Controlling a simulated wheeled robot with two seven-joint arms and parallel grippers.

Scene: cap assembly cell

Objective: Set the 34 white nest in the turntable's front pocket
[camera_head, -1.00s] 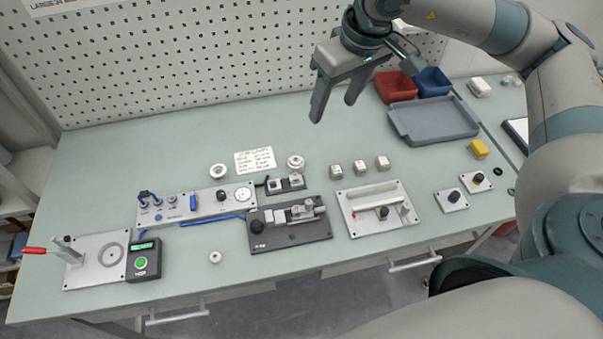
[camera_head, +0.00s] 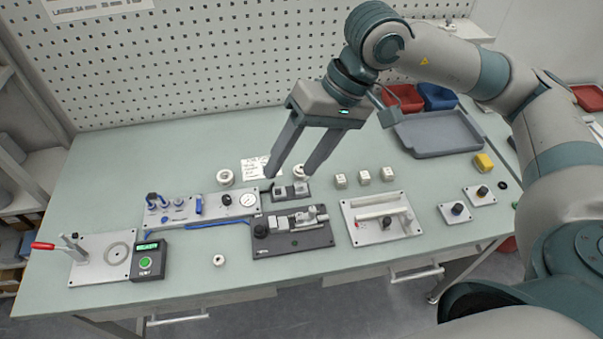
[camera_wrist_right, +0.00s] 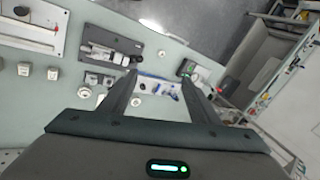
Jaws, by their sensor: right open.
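Two white ring-shaped pieces lie on the bench. One ring (camera_head: 224,178) is left of the paper note; the other ring (camera_head: 299,171) is by my right gripper's fingertips. A smaller white ring (camera_head: 218,260) lies near the front edge. No number is legible, so I cannot tell which is the 34 nest. A plate with a round disc (camera_head: 117,253) and red-handled lever is at left; I cannot tell whether it is the turntable. My right gripper (camera_head: 288,173) is open and empty, pointing down above the bench. It also shows in the wrist view (camera_wrist_right: 160,77). My left gripper is out of view.
A dark fixture (camera_head: 290,241) and a panel with a gauge (camera_head: 185,211) stand in front of the gripper. Several white blocks (camera_head: 363,176) are to its right. A grey tray (camera_head: 438,134) is at the back right. The back left bench is clear.

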